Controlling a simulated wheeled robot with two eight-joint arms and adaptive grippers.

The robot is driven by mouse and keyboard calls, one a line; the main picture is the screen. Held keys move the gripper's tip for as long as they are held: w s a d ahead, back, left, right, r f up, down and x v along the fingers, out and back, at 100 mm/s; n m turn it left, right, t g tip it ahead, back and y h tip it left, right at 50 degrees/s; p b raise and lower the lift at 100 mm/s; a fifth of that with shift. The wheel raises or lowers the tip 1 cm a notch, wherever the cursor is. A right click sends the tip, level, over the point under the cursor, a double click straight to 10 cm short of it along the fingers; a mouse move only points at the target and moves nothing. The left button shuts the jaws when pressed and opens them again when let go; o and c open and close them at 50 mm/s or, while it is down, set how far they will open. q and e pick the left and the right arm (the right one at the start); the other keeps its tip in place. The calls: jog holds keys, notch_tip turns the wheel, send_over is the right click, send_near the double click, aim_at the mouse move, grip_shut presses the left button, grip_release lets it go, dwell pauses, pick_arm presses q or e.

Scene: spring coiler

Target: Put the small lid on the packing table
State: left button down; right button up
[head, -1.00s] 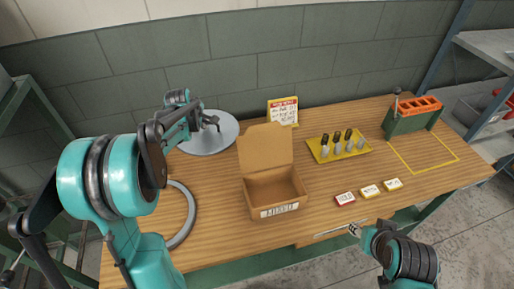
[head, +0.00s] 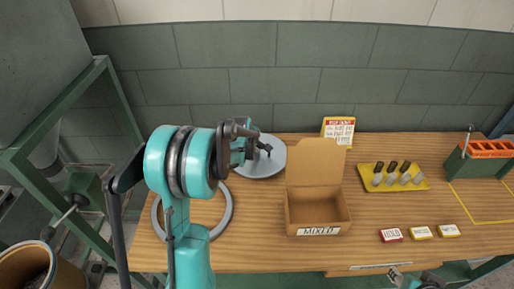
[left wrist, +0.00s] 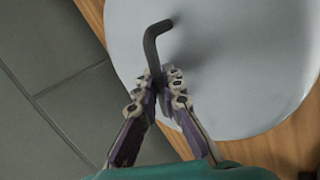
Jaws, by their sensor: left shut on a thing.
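The small lid (head: 268,165) is a round pale grey disc with a dark bent handle, at the back left of the packing table (head: 262,245). My left gripper (head: 258,150) is at the handle. In the left wrist view, my left gripper (left wrist: 164,88) is shut on the handle (left wrist: 153,45), with the disc (left wrist: 225,95) below the fingers. The disc overlaps the table's back edge in the picture; I cannot tell whether it touches the top. My right gripper (head: 397,276) shows small at the bottom edge, too small to read.
A grey ring (head: 228,215) lies at the table's left. An open cardboard box (head: 318,212) marked MIXED stands mid-table. A yellow tray (head: 420,184) with several dark-topped items, small label blocks (head: 420,232) and a green-orange holder (head: 485,160) are to the right. A green frame (head: 125,105) stands left.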

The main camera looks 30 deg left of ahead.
pick_arm(q)
jog(key=shift+f, duration=0.1)
jog(key=c, duration=1.7)
grip_release()
jog(key=shift+r, duration=0.25)
jog(key=p+v, duration=0.4)
jog(key=v, duration=0.8)
jog(key=s+d+r+m, duration=0.5)
jog(key=s+d+m, duration=0.4)
jog(key=d, duration=0.3)
jog(key=s+d+m, duration=0.3)
jog(key=s, duration=0.1)
jog(key=s+d+f+m, duration=0.1)
jog(key=s+d+m, duration=0.1)
jog(key=s+m, duration=0.2)
jog(key=s+d+f+m+h, duration=0.1)
jog(key=s+d+m, duration=0.2)
jog(key=s, duration=0.2)
jog(key=shift+d+m, duration=0.3)
